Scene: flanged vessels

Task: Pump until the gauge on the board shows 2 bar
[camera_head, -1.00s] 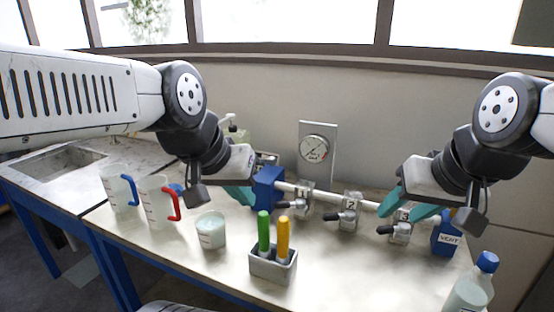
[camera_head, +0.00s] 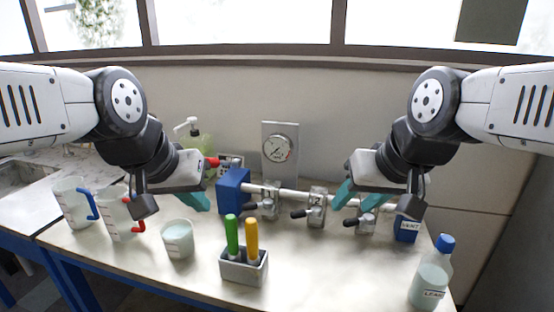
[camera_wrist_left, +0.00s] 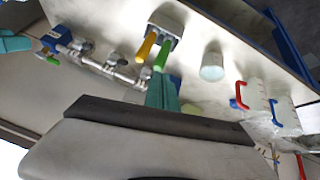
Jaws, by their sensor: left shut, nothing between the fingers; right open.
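The gauge (camera_head: 280,148) is a round white dial on an upright grey board (camera_head: 266,130); its needle is too small to read. A blue block (camera_head: 233,192) stands at the left end of a pipe with several black-handled valves. A red knob (camera_head: 213,162) shows behind my left gripper; I cannot tell for sure that it is the pump handle. My left gripper (camera_head: 197,202) is shut and empty, left of the blue block; its teal fingers also show in the left wrist view (camera_wrist_left: 162,92). My right gripper (camera_head: 347,194) is open and empty above the pipe's right part.
A grey holder (camera_head: 243,270) with a green and a yellow handle stands in front. A beaker (camera_head: 178,240) and two jugs, one red-handled (camera_head: 118,215), one blue-handled (camera_head: 72,200), stand left. A VENT box (camera_head: 407,230) and a LEAK bottle (camera_head: 431,275) are right.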

